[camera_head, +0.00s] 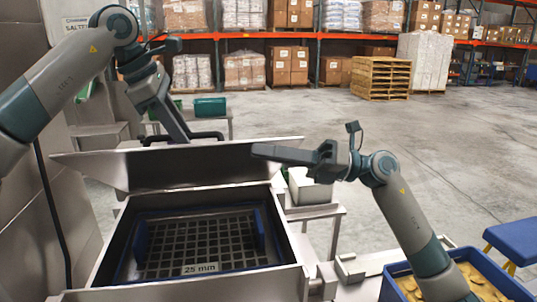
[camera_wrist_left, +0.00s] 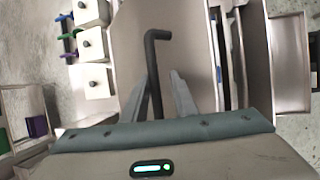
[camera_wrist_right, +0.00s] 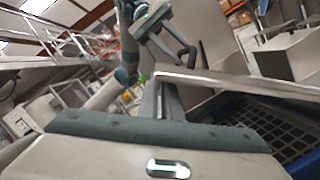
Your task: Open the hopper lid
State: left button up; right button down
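The steel hopper (camera_head: 104,272) stands at the lower left in the head view, with its grid labelled "25 mm" (camera_head: 200,268) exposed. Its lid (camera_head: 200,165) is raised and tilted at the hopper's back edge. A black bar handle (camera_head: 208,135) is at the lid's upper edge. My left gripper (camera_head: 180,136) is at this handle. In the left wrist view the handle (camera_wrist_left: 158,60) runs between its slightly parted fingers, with a gap visible on the right side. My right gripper (camera_head: 258,150) is shut and empty, beside the lid's right end.
A blue crate of yellowish pieces (camera_head: 395,268) stands at the lower right, near a blue stool (camera_head: 515,240). A white container (camera_head: 310,188) stands on a side table right of the lid. Pallet racks line the back; open floor lies to the right.

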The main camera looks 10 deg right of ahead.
pick_arm(q)
jog(key=shift+s+f, duration=0.1)
jog(key=shift+f, duration=0.2)
pick_arm(e)
jog(key=shift+w+d+r, duration=0.1)
jog(key=shift+w+r, duration=0.05)
jog(key=shift+w, duration=0.05)
pick_arm(q)
jog(key=shift+a+r, duration=0.1)
jog(key=shift+r, duration=0.35)
pick_arm(e)
jog(key=shift+w, duration=0.15)
pick_arm(q)
jog(key=v, duration=1.1)
jog(key=shift+a+r, duration=0.15)
jog(key=shift+r, duration=0.15)
pick_arm(e)
jog(key=shift+s+a+f, duration=0.2)
